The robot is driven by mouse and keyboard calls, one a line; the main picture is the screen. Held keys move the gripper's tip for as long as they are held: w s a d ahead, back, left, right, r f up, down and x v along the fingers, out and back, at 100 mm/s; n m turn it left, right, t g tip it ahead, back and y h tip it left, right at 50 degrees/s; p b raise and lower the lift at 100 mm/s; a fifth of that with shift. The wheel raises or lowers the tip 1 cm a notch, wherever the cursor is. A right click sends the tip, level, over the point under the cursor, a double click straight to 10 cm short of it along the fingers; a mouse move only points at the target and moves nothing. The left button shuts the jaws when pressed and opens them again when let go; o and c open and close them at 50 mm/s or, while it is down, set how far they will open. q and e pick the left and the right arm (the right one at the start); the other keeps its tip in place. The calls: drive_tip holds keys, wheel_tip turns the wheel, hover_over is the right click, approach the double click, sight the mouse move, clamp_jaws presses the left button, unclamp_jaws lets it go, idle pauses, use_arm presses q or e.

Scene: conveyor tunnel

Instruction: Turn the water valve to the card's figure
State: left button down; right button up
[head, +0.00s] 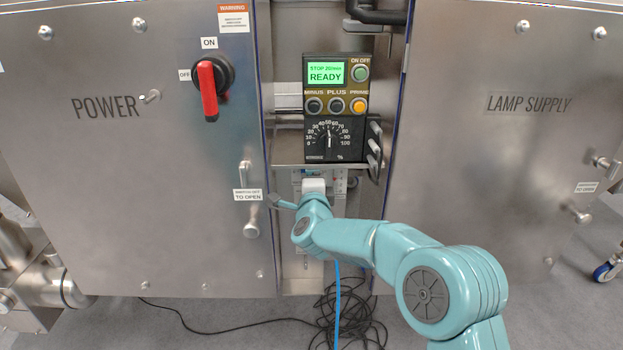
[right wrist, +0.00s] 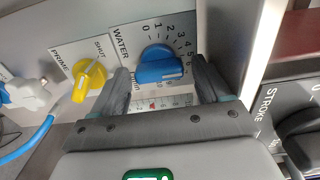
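My right gripper (right wrist: 161,72) is open, with one finger on each side of the knob and a gap showing on both sides. A white scale strip (right wrist: 165,104) with a red mark sits below the knob, partly hidden by the gripper. I cannot make out a card's figure. In the head view my right arm hides the valve. My left gripper is not in view.
A yellow PRIME/SHUT knob (right wrist: 89,79) sits left of the water knob, and a black STROKE knob (right wrist: 302,133) to the right. Above my right arm is a control box (head: 336,110) reading READY. A red-handled switch (head: 208,90) is at left. Cables (head: 350,318) lie on the floor.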

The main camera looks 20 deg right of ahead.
drive_tip(key=shift+s+a+r, duration=0.1)
drive_tip(key=shift+s, duration=0.05)
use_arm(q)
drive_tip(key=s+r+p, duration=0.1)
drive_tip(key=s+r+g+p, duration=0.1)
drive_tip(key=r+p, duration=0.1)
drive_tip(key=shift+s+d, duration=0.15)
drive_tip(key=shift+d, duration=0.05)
use_arm(e)
drive_tip(key=v, duration=1.6)
